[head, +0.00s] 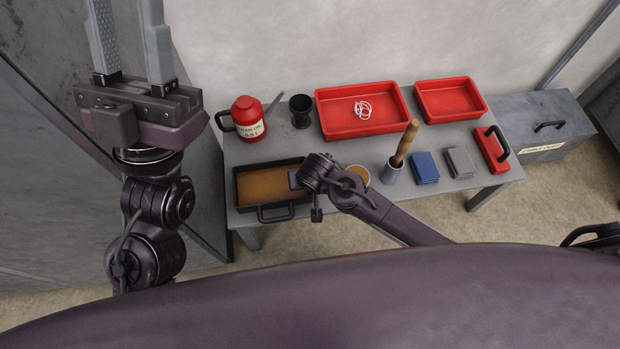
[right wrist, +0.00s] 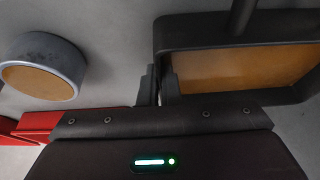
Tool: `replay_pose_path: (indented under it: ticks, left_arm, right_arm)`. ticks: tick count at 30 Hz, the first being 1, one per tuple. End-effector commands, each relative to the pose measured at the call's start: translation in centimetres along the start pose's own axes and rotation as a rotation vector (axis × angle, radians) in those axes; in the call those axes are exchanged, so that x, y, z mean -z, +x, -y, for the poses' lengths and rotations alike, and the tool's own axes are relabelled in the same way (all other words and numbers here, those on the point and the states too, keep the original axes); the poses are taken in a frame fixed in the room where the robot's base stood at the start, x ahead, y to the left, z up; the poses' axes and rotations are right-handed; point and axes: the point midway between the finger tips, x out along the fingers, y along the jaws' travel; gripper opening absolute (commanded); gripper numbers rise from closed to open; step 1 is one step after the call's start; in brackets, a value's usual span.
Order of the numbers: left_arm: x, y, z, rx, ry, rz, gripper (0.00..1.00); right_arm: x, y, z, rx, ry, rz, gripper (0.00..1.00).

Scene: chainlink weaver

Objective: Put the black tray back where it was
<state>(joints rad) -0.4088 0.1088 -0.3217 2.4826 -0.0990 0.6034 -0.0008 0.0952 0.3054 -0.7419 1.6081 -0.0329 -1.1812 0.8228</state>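The black tray (head: 237,188) with a brown-orange inside is at the front left of the grey table, its front handle (head: 275,214) at the table's front edge. In the right wrist view its dark rim (right wrist: 195,32) fills the upper right. My right gripper (head: 297,180) is at the tray's right end; in the wrist view its close-set fingers (right wrist: 160,86) sit on either side of the tray's side wall. Whether the tray is lifted off the table I cannot tell. My left gripper (head: 130,45) is raised at the far left, open and empty.
The table (head: 350,150) also holds a red jug (head: 248,117), a black cup (head: 300,110), two red trays (head: 322,118) (head: 422,103), a pestle in a grey mortar (head: 393,172), blue and grey blocks, and a round container (head: 358,173) beside my right arm. A grey box (head: 545,125) stands right.

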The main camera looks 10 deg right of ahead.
Motion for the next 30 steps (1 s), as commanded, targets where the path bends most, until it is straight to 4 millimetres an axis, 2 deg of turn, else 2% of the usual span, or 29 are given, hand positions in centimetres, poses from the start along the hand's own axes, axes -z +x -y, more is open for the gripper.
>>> replay_pose_path:
  ticks: [7, 12, 23, 25, 30]
  left_arm:
    - [0.1, 0.0, 0.0, 0.000, 0.000, -0.002, 0.38]
    - [0.1, 0.0, 0.0, 0.000, 0.001, -0.004, 0.38]
    - [0.0, 0.1, 0.0, 0.000, 0.001, 0.000, 0.38]
    - [-0.6, 0.1, 0.0, 0.001, 0.000, 0.034, 0.38]
    - [-4.0, -0.9, 0.0, 0.007, -0.006, 0.208, 0.38]
  right_arm:
    - [0.1, 0.1, 0.1, 0.002, 0.002, -0.003, 0.00]
    - [-0.1, 0.2, 0.0, 0.000, 0.000, 0.000, 0.24]
    - [0.0, -0.1, 0.0, 0.000, 0.000, 0.000, 0.25]
    - [0.0, -0.4, 0.0, 0.000, 0.000, 0.000, 0.25]
    - [0.0, -1.5, 0.0, -0.001, 0.000, 0.001, 0.25]
